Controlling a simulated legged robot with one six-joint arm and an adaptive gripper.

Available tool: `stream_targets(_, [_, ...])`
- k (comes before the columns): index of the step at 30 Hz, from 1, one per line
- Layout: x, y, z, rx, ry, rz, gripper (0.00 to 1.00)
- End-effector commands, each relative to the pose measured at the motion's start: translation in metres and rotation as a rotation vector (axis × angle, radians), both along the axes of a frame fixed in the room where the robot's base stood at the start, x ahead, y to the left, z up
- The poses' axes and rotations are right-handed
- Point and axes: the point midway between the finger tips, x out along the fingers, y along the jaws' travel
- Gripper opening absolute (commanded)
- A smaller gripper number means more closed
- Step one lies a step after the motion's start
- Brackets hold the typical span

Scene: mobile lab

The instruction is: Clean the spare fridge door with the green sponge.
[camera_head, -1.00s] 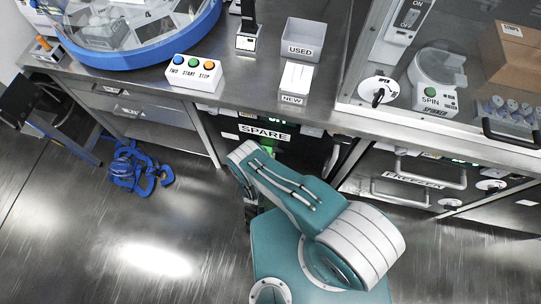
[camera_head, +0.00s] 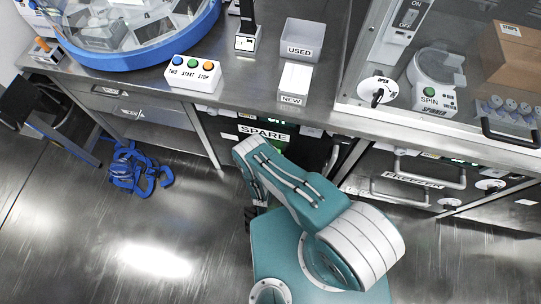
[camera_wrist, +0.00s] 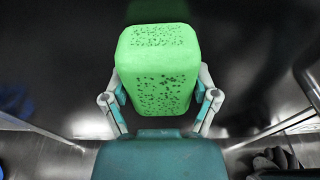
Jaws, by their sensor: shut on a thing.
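The green sponge (camera_wrist: 158,85) fills the middle of the wrist view, a rounded block with dark pores. My gripper (camera_wrist: 161,92) is shut on it, one finger on each side. The spare fridge, under the bench in the head view, has a white SPARE label (camera_head: 264,134). Its dark door (camera_head: 305,153) is partly hidden behind my arm. A dark smooth surface lies behind the sponge in the wrist view. I cannot tell whether the sponge touches it. My gripper is hidden behind my arm in the head view; a small green patch shows beside the arm, below the label.
The freezer (camera_head: 412,181) with metal handles stands right of the spare fridge. A blue coiled hose (camera_head: 135,170) lies on the floor at left. A dark stool (camera_head: 20,100) stands at far left. The bench (camera_head: 245,88) overhangs the fridge. Floor at lower left is clear.

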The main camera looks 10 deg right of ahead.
Motion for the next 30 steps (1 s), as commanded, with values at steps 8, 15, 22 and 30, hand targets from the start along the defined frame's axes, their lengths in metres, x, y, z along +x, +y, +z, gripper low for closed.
stream_targets(8, [-0.007,-0.019,0.000,-0.001,0.001,-0.005,0.39])
stream_targets(15, [-0.014,-0.034,0.000,-0.002,0.000,-0.004,0.39])
stream_targets(22, [-0.011,-0.034,0.000,0.000,-0.001,-0.001,0.39])
stream_targets(30, [-0.002,-0.016,0.001,0.002,-0.005,0.001,0.39])
